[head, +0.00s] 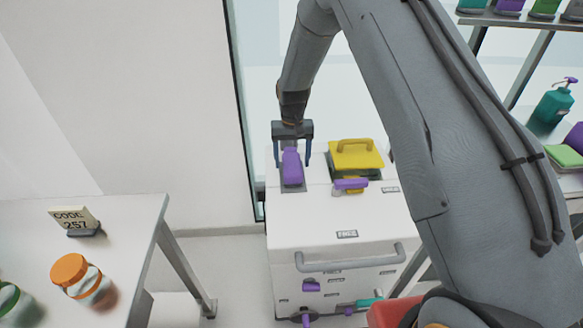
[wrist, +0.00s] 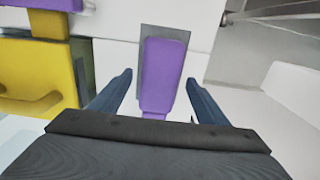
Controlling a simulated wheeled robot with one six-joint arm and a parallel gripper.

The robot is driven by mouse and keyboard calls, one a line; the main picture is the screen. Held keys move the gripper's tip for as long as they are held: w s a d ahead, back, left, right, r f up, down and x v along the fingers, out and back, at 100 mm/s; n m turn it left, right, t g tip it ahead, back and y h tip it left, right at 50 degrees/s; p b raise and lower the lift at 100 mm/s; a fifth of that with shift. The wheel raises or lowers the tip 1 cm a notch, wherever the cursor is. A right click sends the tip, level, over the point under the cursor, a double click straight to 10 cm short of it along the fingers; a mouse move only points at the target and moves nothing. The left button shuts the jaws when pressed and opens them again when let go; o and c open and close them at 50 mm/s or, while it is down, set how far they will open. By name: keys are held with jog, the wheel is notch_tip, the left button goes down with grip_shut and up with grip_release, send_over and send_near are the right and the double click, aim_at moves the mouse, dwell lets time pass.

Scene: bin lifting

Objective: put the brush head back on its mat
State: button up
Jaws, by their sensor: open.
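A purple block, which looks like the brush head (head: 291,172), lies on a dark grey mat (head: 304,187) on top of the white cabinet. In the wrist view the brush head (wrist: 164,70) lies lengthwise over the mat (wrist: 148,34), with grey showing at its far end and left side. My gripper (head: 293,162) is open, with one blue finger on each side of the brush head. In the wrist view there are gaps between the fingers (wrist: 160,82) and the block. The near end of the brush head is hidden by my gripper.
A yellow handled object (head: 355,157) stands close to the right on the cabinet (head: 325,215), with another purple piece (head: 350,184) in front of it. A table (head: 130,215) with an orange-lidded jar (head: 82,279) and a code card (head: 75,219) is at left.

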aim_at(292, 163)
notch_tip(292, 163, up, 8)
jog(key=b, duration=0.2)
jog(key=s+d+r, duration=0.2)
jog(key=s+d, duration=0.2)
jog(key=s, duration=0.6)
jog(key=s+d+r, duration=0.3)
jog(key=s+d, duration=0.1)
jog(key=s, duration=0.5)
jog(key=s+d+r+t, duration=0.1)
jog(key=s+d, duration=0.4)
jog(key=s, duration=0.5)
jog(key=shift+s+r, duration=0.3)
jog(key=shift+r, duration=0.5)
jog(key=shift+d, duration=0.1)
